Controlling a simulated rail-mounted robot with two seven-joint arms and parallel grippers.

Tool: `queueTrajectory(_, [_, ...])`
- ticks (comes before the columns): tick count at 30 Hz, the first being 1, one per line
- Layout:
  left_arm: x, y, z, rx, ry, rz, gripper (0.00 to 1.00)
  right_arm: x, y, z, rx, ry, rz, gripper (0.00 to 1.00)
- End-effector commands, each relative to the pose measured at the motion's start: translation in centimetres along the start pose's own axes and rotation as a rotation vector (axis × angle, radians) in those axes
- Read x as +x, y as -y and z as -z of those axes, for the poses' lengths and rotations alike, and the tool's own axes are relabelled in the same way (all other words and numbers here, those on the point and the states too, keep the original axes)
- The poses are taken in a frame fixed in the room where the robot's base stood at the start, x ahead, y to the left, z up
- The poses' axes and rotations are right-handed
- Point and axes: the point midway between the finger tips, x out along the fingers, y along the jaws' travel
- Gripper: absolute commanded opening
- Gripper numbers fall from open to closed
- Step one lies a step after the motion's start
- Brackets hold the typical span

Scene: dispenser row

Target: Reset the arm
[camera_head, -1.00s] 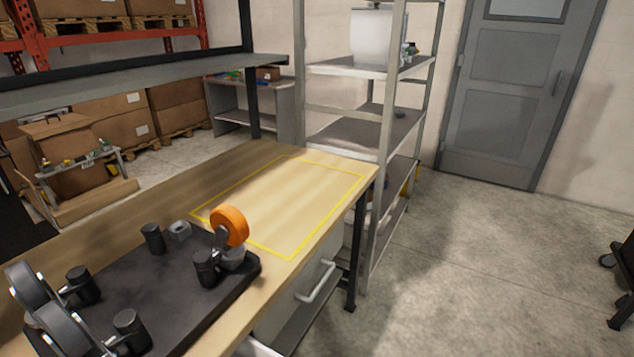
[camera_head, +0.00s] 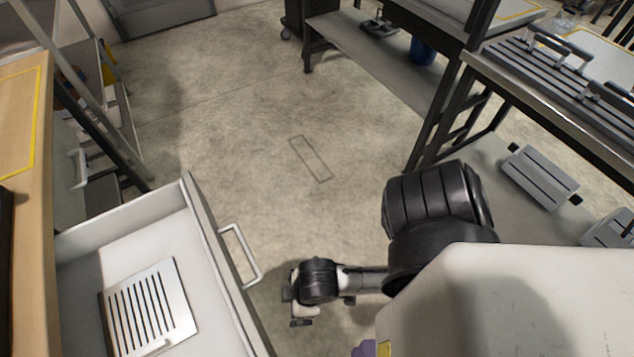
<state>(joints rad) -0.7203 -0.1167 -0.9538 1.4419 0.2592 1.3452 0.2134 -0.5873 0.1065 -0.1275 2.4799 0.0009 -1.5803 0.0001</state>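My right arm comes in from the lower right, with black joints and white links. It reaches left over the floor. At its far end is what looks like my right gripper (camera_head: 301,311), small, pale and dark, seen from above beside the open drawer. Its fingers are too small to make out, and I see nothing held in it. My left arm and gripper are not in view.
An open white drawer (camera_head: 215,240) with a handle juts out at lower left and holds a slotted metal plate (camera_head: 150,305). A wooden workbench (camera_head: 30,200) stands at left. A dark-framed table (camera_head: 600,115) stands at right. The floor (camera_head: 250,120) between is clear.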

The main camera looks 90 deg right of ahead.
Motion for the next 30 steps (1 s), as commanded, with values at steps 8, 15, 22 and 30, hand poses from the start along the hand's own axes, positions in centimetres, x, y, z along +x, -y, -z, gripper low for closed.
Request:
queueTrajectory(8, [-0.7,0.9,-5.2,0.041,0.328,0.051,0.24,-0.1,-1.2,0.5,-0.011,-0.011,-0.028,1.0])
queueTrajectory(15, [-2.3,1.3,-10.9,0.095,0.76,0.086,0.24,0.0,-0.7,0.1,-0.01,-0.003,-0.017,1.0])
queueTrajectory(22, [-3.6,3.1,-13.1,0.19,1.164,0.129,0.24,0.0,-0.7,0.1,-0.008,-0.003,-0.017,1.0])
queueTrajectory(30, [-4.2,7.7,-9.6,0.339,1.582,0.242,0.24,-0.2,-0.6,0.2,-0.005,-0.004,-0.015,1.0])
